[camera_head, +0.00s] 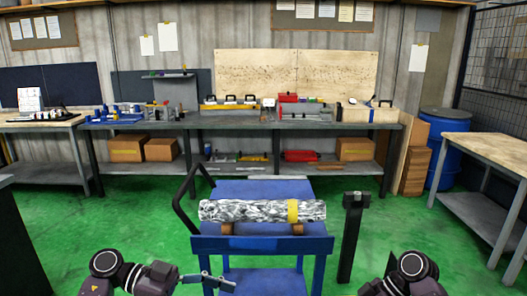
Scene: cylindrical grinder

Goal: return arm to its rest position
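My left arm comes in at the lower left, bent toward the middle of the view. My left gripper (222,284) points right, low in front of the blue cart (262,244). Its fingers are small and partly at the picture's bottom edge, so their opening cannot be told. Nothing is clearly seen between them. My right arm (412,268) shows only as a joint and link at the lower right. Its gripper is not in view. A mottled grey-white cylinder (250,210) with a yellow band lies across brown supports on the cart, apart from both arms.
A dark post (352,232) stands right of the cart. A long workbench (240,125) with tools runs along the back wall, with cardboard boxes (160,150) below. Green floor is clear left of the cart.

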